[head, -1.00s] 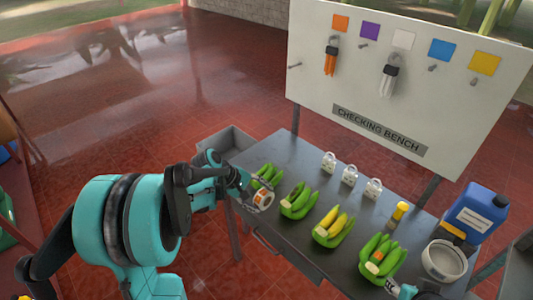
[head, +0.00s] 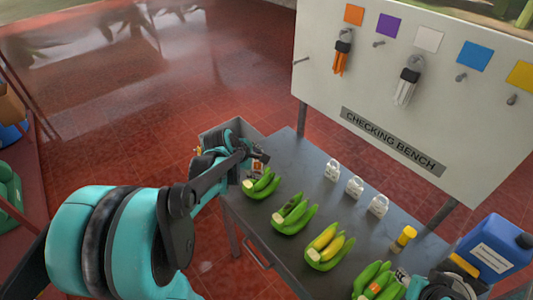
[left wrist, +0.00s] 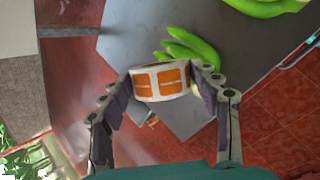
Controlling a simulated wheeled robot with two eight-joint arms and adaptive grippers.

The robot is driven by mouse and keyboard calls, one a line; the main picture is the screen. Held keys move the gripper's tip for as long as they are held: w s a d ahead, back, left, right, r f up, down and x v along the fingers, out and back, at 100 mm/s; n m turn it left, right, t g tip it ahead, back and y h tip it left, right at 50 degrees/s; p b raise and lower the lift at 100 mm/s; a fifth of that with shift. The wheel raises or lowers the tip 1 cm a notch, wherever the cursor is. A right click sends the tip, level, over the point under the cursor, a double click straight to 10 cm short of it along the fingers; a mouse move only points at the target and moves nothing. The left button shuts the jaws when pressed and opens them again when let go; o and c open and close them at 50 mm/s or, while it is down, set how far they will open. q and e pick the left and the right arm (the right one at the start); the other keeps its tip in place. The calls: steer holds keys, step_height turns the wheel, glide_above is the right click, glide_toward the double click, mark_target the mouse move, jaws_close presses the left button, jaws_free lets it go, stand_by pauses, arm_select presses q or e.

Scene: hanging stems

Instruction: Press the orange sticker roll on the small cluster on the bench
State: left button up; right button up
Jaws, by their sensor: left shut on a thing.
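My left gripper (head: 259,158) is shut on the orange sticker roll (left wrist: 160,81), a white roll with orange labels, held between both fingers in the left wrist view. In the head view the roll (head: 257,168) is mostly hidden by the gripper, above the bench's far left end. The leftmost green banana cluster (head: 262,184), which looks the smallest, lies on the bench just nearer than the gripper. A green cluster (left wrist: 190,47) shows beyond the roll in the left wrist view; contact cannot be told. My right gripper (head: 402,276) is partly seen beside the nearest cluster; its fingers are unclear.
The bench (head: 300,165) also holds a green cluster (head: 295,216), a part-yellow cluster (head: 328,246) and a green cluster (head: 377,282) with an orange mark. A grey bin (head: 212,137) is at left.

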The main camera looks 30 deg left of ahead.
arm_select(q)
steer(key=shift+w+f, duration=0.15)
steer(key=shift+w, duration=0.15)
steer(key=shift+s+f+b, duration=0.35)
steer(key=shift+f+b, duration=0.2)
steer(key=shift+b, duration=0.1)
steer(key=f+b, duration=0.2)
steer(key=shift+w+f, duration=0.2)
steer(key=shift+f, duration=0.15)
steer(key=shift+f+b, duration=0.7)
steer(key=shift+f, duration=0.15)
steer(key=shift+s+f, duration=0.1)
stand_by(0.6)
step_height(320, 180, up, 9)
steer(key=p, duration=0.7)
